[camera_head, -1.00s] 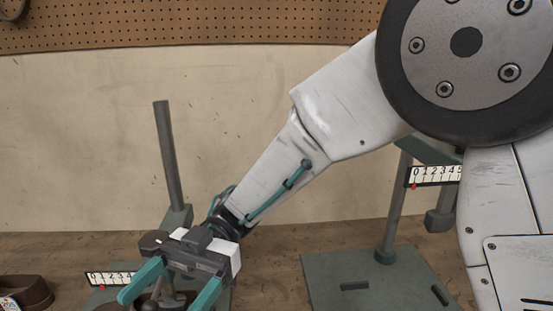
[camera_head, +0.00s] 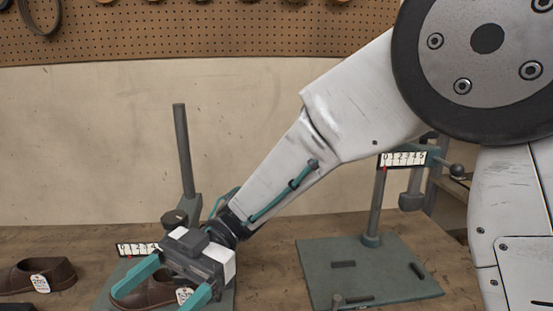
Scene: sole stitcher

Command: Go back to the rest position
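My gripper (camera_head: 164,296) is at the lower left of the head view, at the end of my white arm. Its two teal fingers are spread wide apart. A brown shoe (camera_head: 146,295) with a white tag lies on the left stitcher's green base, below and between the fingers. I cannot tell whether the fingers touch it, but they are not closed on it. The lower edge of the picture cuts off part of the shoe.
A second brown tagged shoe (camera_head: 61,274) lies on the wooden bench at the far left. The left stand (camera_head: 184,150) has a tall post and a numbered scale (camera_head: 138,248). A right stand (camera_head: 372,275) has a green base and another scale (camera_head: 403,158). A pegboard (camera_head: 200,30) hangs behind.

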